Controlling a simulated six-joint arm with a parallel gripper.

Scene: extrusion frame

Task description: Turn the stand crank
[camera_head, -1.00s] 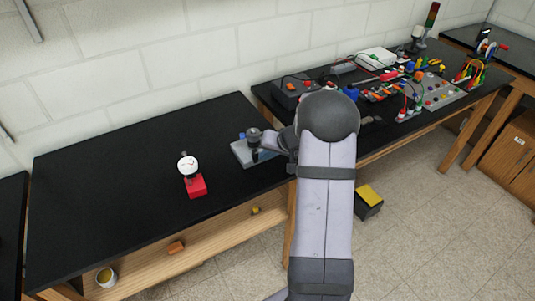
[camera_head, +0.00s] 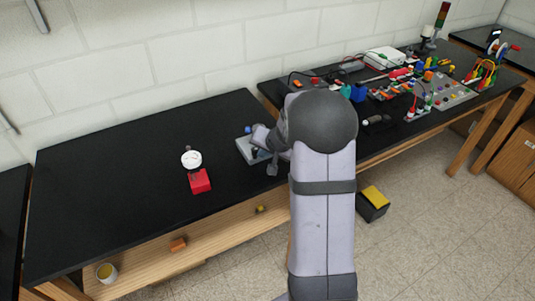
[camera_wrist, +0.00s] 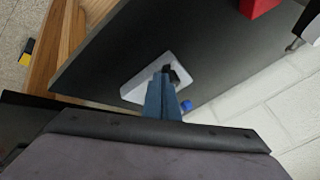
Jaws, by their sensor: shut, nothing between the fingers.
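The crank stand has a pale grey base plate (camera_head: 243,150) on the black bench, just left of my arm. In the wrist view the plate (camera_wrist: 132,92) lies beneath my gripper, with a dark part (camera_wrist: 174,71) and a blue knob (camera_wrist: 186,105) beside the fingers. My gripper (camera_wrist: 163,80) is shut with nothing in it, its fingers pointing at the plate. I cannot tell whether the fingertips touch the dark part. My gripper and wrist hide much of the stand in the head view.
The bench's left part is clear. Right of my arm, another bench holds a control panel (camera_head: 446,92), cables and several small parts. A brick wall stands behind.

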